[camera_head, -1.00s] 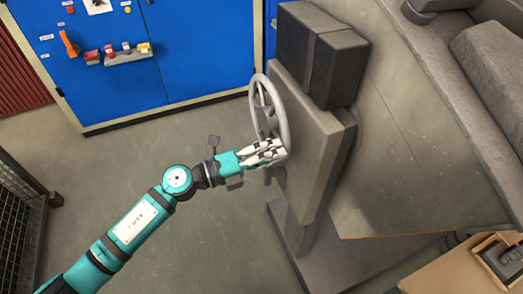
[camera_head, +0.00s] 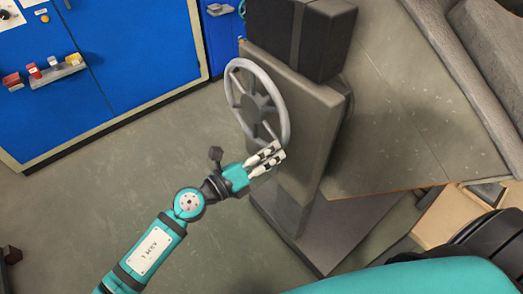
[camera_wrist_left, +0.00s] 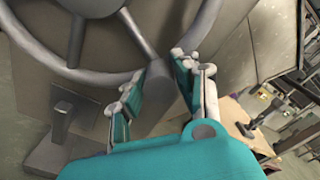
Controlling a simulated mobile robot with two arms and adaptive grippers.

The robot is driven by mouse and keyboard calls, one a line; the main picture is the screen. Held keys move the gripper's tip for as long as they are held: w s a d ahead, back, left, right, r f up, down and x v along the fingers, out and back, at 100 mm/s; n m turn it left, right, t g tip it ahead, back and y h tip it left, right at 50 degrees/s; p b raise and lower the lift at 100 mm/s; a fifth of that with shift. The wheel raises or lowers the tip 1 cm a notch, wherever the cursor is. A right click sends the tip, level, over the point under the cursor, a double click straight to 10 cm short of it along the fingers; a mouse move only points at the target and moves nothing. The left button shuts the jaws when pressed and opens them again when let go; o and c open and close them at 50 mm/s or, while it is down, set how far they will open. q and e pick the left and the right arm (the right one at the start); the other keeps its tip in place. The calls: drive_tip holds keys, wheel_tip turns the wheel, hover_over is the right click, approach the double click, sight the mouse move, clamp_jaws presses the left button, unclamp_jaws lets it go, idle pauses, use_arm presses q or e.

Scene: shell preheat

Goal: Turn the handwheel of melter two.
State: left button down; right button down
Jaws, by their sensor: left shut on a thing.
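The grey spoked handwheel (camera_head: 258,106) stands upright on the side of the melter's grey housing (camera_head: 316,140). My left gripper (camera_head: 276,155) is at the lower right part of its rim, shut on the rim. In the left wrist view the handwheel (camera_wrist_left: 85,77) fills the upper left, and its rim runs to the fingers of my left gripper (camera_wrist_left: 155,72). The exact finger contact is partly hidden. My right gripper is not in view.
A blue cabinet (camera_head: 150,55) with small red, white and yellow items on a shelf (camera_head: 58,74) stands at the back left. A tan box (camera_head: 445,215) stands at the lower right.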

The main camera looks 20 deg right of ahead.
use_arm(q)
drive_tip(key=shift+f, duration=0.15)
drive_tip(key=c, duration=1)
unclamp_jaws()
drive_tip(key=shift+a, duration=0.1)
drive_tip(key=v, duration=1.2)
